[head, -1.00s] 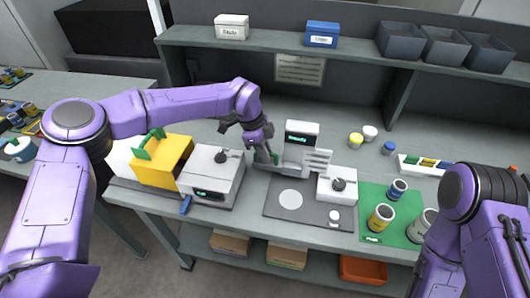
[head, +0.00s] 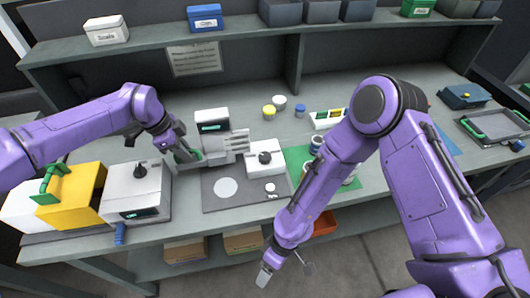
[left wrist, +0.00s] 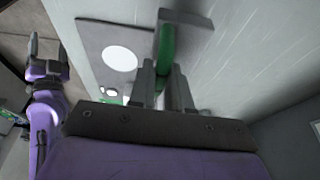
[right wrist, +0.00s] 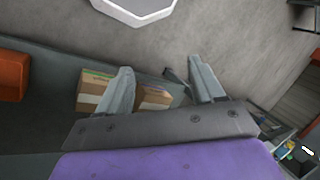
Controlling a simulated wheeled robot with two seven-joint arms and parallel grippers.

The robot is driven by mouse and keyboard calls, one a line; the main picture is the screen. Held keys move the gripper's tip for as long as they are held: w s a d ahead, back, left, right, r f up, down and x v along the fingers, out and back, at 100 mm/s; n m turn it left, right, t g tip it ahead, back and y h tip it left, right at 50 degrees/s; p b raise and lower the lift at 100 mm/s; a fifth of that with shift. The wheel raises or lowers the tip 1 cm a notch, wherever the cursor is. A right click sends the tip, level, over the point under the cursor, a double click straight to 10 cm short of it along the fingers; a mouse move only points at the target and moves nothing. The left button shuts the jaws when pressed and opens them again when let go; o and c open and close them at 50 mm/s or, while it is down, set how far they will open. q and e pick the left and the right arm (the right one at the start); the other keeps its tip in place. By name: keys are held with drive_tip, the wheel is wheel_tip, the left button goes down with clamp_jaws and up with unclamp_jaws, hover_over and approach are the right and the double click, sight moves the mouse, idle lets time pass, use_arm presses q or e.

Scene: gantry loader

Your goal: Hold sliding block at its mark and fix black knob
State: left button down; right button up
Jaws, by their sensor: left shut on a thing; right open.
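My left gripper (head: 184,152) is shut on a green handle, which shows clearly between its fingers in the left wrist view (left wrist: 167,45). The handle joins a dark grey piece at the left side of the grey gantry unit with a lit display (head: 211,128). I cannot tell whether this piece is the sliding block, and its mark is not discernible. A black knob (head: 264,157) sits on a white block (head: 277,169) right of the gantry. Another black knob (head: 140,170) is on the white machine at left. My right gripper (head: 265,276) is open and empty in front of the bench, also in its wrist view (right wrist: 163,88).
A dark plate (head: 215,204) with a pale disc lies before the gantry. A green mat (head: 296,165) with cups is partly hidden by my right arm. A yellow box (head: 75,200) stands at left. Cardboard boxes (right wrist: 98,90) lie on the lower shelf.

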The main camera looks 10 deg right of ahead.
drive_tip(key=w+a+r+n+g, duration=0.2)
drive_tip(key=w+a+r+n, duration=0.3)
drive_tip(key=r+n, duration=0.25)
wheel_tip(320, 180, up, 22)
drive_tip(key=n+t+h, duration=0.4)
drive_tip(key=n+t, duration=0.1)
drive_tip(key=n, duration=0.4)
hover_over(266, 156)
wheel_tip(266, 156, down, 11)
drive_tip(key=shift+f, duration=0.5)
